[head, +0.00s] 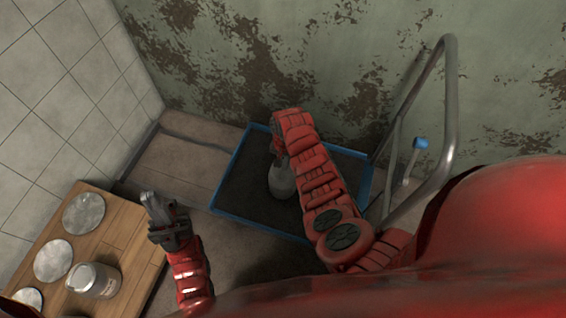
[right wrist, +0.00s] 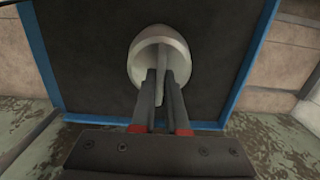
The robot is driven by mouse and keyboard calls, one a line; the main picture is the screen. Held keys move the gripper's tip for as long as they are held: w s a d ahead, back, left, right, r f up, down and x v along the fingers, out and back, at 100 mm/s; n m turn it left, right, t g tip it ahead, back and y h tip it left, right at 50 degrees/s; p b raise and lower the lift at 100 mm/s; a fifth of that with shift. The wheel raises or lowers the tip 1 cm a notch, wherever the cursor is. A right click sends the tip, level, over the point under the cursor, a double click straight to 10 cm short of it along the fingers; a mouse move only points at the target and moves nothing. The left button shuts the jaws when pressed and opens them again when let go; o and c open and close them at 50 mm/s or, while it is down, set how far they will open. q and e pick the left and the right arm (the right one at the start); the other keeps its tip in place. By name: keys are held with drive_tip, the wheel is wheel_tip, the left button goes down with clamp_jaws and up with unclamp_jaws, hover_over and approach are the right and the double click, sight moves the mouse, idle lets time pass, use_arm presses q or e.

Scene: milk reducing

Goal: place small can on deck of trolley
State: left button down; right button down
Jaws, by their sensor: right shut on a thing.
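The small can (head: 282,183) is pale grey and is over the dark deck of the trolley (head: 238,196), inside its blue rim. The can shows in the right wrist view (right wrist: 160,38) with its open mouth towards the camera. My right gripper (right wrist: 163,80) is shut on the can at its mouth; I cannot tell whether the can's base touches the deck. In the head view my right arm hides most of that gripper. My left gripper (head: 153,203) is left of the trolley, near the wooden table, with no can at its fingers; its finger gap is unclear.
The wooden table (head: 118,240) at lower left bears several round metal discs (head: 84,213) and another metal can (head: 94,280). The trolley's bent metal handle (head: 449,110) rises at right. A peeling wall stands behind the trolley. Much of the deck around the can is bare.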

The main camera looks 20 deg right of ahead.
drive_tip(key=c, duration=0.9)
unclamp_jaws()
